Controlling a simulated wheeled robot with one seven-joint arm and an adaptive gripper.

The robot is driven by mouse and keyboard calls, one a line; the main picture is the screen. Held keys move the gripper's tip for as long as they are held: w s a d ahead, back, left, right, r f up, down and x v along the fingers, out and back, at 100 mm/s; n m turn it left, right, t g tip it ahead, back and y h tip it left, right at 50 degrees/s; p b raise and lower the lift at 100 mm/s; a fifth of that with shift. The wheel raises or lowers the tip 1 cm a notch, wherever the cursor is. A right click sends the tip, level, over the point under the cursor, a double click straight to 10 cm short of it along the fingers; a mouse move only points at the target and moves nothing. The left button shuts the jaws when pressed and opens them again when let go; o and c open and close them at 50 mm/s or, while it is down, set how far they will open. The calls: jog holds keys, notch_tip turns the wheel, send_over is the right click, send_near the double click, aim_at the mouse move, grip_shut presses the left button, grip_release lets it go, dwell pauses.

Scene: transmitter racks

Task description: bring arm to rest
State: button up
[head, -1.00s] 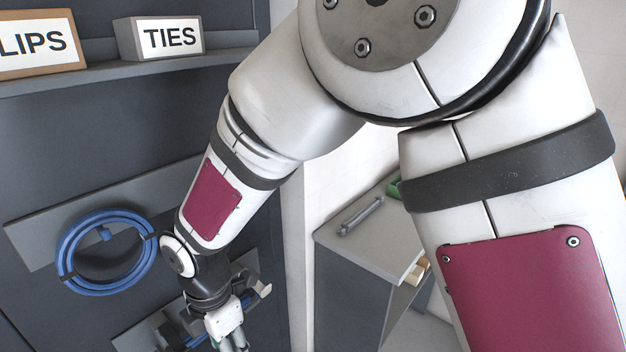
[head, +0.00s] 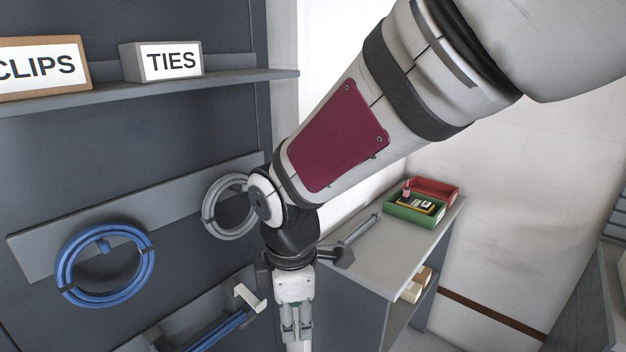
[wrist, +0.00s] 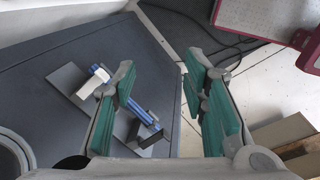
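My gripper (head: 296,336) hangs pointing down in front of the dark rack panel, near the lower middle of the head view; its fingertips are cut off by the lower edge there. In the wrist view my gripper (wrist: 160,90) shows two green-padded fingers spread apart, with nothing between them. My arm reaches in from the upper right of the head view, bent down at the wrist.
A blue cable coil (head: 66,272) and a grey coil (head: 208,212) hang on the panel left of my wrist. A lower holder has blue bars (head: 215,330). A cabinet (head: 385,245) at right bears a green tray (head: 400,212) and a red tray (head: 452,190).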

jog(key=s+d+r+m+t, duration=0.1)
jog(key=s+d+r+m, duration=0.1)
jog(key=d+r+m, duration=0.3)
jog(key=s+d+r+m+t, duration=0.1)
jog(key=d+r+m, duration=0.3)
jog(key=d, duration=0.4)
jog(key=s+d+r+m+t, duration=0.1)
jog(key=s+d+r+m, duration=0.1)
jog(key=s+d+m, duration=0.7)
jog(key=shift+s+r+m, duration=0.35)
jog(key=shift+s+m, duration=0.15)
jog(key=shift+m, duration=0.4)
jog(key=shift+d, duration=0.1)
